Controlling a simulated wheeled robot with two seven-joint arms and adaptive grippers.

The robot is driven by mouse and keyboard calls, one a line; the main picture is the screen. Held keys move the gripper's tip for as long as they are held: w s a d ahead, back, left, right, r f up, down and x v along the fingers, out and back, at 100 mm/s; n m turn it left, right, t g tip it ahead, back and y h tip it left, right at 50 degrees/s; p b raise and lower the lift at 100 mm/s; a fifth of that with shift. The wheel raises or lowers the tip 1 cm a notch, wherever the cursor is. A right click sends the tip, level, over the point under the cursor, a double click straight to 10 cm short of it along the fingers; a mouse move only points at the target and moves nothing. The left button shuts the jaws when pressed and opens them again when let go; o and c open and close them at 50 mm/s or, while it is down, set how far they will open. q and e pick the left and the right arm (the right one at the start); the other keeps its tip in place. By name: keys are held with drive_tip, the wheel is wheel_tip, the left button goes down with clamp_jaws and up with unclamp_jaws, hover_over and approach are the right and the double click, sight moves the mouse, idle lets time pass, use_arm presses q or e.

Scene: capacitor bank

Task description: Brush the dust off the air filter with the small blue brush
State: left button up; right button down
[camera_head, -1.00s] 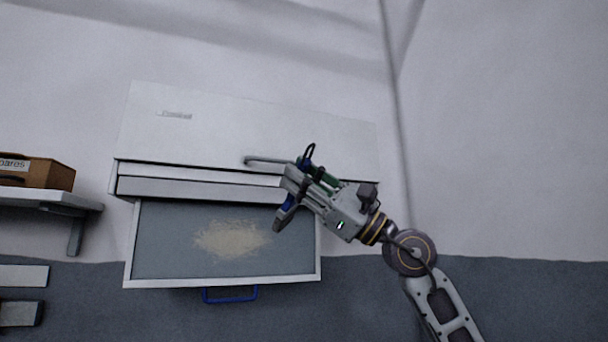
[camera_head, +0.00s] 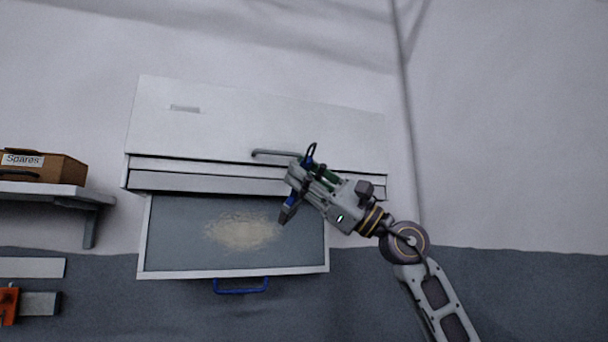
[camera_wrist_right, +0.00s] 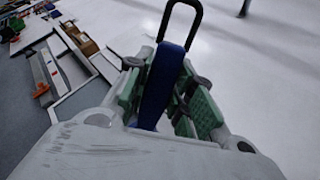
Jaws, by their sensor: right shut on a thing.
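The air filter (camera_head: 175,240) is a grey panel in a pale frame with a blue handle at its lower edge. It sticks out below the white wall unit, with a tan dust patch (camera_head: 243,230) near its middle. My right gripper (camera_head: 294,190) is shut on the small blue brush (camera_head: 290,203), over the filter's upper right part in the head view. In the right wrist view the brush's blue handle (camera_wrist_right: 163,85) with a black loop sits between the green-padded fingers. Its bristles are not clearly seen. I cannot tell whether it touches the filter. My left gripper is not in view.
A brown box (camera_head: 50,168) labelled "Spares" stands on a wall shelf (camera_head: 60,192) at left. An orange object (camera_head: 8,305) is at lower left. The wall at right is clear.

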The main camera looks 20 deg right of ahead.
drive_tip(key=shift+w, duration=0.15)
drive_tip(key=shift+w, duration=2.3)
drive_tip(key=shift+w, duration=0.2)
drive_tip(key=shift+a+f, duration=0.15)
drive_tip(key=shift+a, duration=0.05)
drive_tip(key=shift+a+f, duration=0.35)
drive_tip(key=shift+a, duration=0.35)
drive_tip(key=shift+a+f, duration=0.3)
drive_tip(key=shift+a, duration=0.35)
drive_tip(key=shift+a+f, duration=0.35)
drive_tip(key=shift+a, duration=0.35)
drive_tip(key=shift+a, duration=0.1)
drive_tip(key=shift+s+a, duration=0.1)
drive_tip(key=shift+a, duration=1.45)
drive_tip(key=shift+a+p, duration=0.1)
drive_tip(key=shift+p, duration=0.2)
